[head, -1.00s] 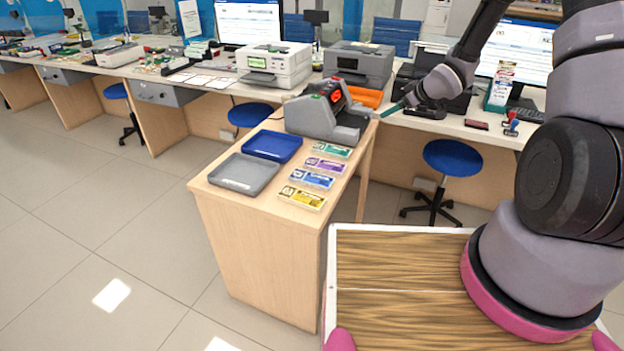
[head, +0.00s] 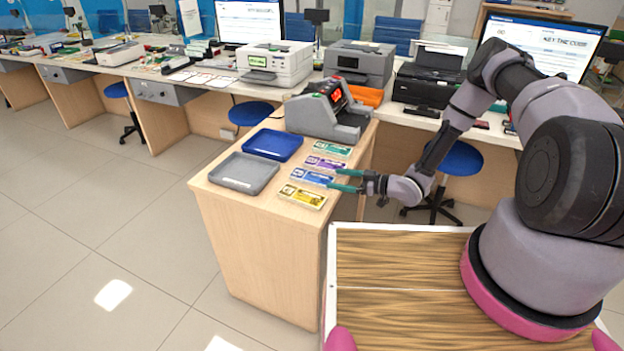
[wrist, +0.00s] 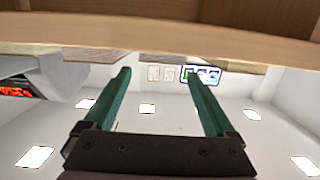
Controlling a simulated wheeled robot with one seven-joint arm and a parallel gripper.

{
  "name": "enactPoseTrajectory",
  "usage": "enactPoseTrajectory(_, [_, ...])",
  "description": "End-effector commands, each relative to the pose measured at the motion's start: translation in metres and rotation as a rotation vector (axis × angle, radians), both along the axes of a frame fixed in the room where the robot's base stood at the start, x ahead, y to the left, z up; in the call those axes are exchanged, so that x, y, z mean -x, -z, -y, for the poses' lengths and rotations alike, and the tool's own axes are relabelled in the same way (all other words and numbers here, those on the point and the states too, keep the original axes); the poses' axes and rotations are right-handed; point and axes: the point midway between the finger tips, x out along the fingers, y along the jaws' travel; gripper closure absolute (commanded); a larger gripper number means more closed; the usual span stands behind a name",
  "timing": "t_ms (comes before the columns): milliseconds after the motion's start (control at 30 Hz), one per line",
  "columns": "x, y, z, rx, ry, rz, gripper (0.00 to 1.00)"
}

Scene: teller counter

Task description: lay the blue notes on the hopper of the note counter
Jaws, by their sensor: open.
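The blue notes (head: 311,177) lie flat on the wooden stand, between the purple notes (head: 326,163) and the yellow notes (head: 303,197). The grey note counter (head: 328,112) stands at the stand's far end, with a red lit display. My gripper (head: 341,179) is at the stand's right edge, by the right end of the blue notes, its green fingers apart and pointing left. In the wrist view my gripper (wrist: 160,88) is open with nothing between its fingers. The wrist view shows part of the note counter (wrist: 30,85) at left but no notes.
Green notes (head: 332,150) lie nearest the note counter. A blue tray (head: 273,145) and a grey tray (head: 244,174) sit left of the notes. A blue stool (head: 461,158) stands behind my arm. A long counter with printers (head: 275,64) runs behind.

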Motion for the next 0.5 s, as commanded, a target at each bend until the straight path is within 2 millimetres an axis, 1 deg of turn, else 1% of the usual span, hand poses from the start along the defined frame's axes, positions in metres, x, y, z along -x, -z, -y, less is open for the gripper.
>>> enactPoseTrajectory(33, [-0.002, 0.001, -0.009, -0.001, -0.002, 0.001, 0.1])
enactPoseTrajectory(100, [-0.006, 0.003, -0.018, 0.0, -0.003, 0.0, 0.1])
enactPoseTrajectory(267, [-0.01, 0.007, -0.032, 0.001, -0.002, -0.001, 0.1])
enactPoseTrajectory(400, [-0.015, 0.014, -0.053, 0.002, -0.003, 0.0, 0.1])
enactPoseTrajectory(500, [-0.02, 0.016, -0.064, 0.003, -0.001, 0.0, 0.1])
